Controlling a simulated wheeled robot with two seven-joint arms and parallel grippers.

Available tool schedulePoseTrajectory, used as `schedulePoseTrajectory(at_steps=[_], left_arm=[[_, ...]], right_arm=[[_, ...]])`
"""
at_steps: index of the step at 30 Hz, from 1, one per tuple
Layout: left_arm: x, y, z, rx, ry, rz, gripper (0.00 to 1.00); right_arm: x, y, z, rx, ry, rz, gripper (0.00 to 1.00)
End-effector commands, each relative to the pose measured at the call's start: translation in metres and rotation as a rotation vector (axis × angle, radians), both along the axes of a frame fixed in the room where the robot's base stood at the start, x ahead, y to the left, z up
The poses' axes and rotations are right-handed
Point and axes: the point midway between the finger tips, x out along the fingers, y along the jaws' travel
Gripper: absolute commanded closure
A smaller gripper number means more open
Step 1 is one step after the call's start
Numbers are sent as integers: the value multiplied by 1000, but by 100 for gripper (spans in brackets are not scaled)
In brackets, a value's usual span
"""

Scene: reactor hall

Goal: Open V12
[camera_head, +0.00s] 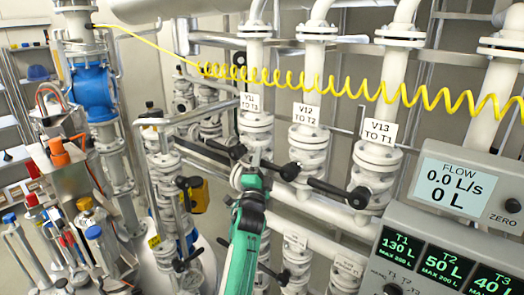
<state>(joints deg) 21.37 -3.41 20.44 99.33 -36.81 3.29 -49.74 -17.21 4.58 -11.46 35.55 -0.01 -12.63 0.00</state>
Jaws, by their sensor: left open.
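The V12 label (307,114) reads "V12 TO T2" and hangs on a white vertical pipe in the middle of the head view. The white valve body of V12 (309,143) is below it. My left gripper (252,165), on a teal arm, is raised in front of the V11 pipe, just left of this knob. It is open; whether it touches the handle I cannot tell. My right gripper is out of view.
The V11 valve (256,122) is left of V12, and the V13 valve (377,160) is right, with its black handle (335,190) close by. A coiled yellow hose (345,85) crosses above. A flow display (455,188) and tank panel (435,262) fill the lower right.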

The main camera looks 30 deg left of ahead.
Motion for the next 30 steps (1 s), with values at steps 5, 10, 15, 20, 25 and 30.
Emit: schedulePoseTrajectory(at_steps=[5, 10, 15, 20, 25, 30], left_arm=[[10, 4, 7, 0, 1, 0, 58], [11, 5, 6, 0, 0, 0, 58], [11, 5, 6, 0, 0, 0, 68], [11, 4, 6, 0, 0, 0, 99], [11, 5, 6, -1, 1, 1, 100], [15, 8, 3, -21, 1, 0, 100]], right_arm=[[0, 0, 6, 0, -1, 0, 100], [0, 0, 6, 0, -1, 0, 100], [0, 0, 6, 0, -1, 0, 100], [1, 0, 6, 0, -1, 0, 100], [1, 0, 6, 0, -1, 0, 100], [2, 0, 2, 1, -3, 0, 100]])
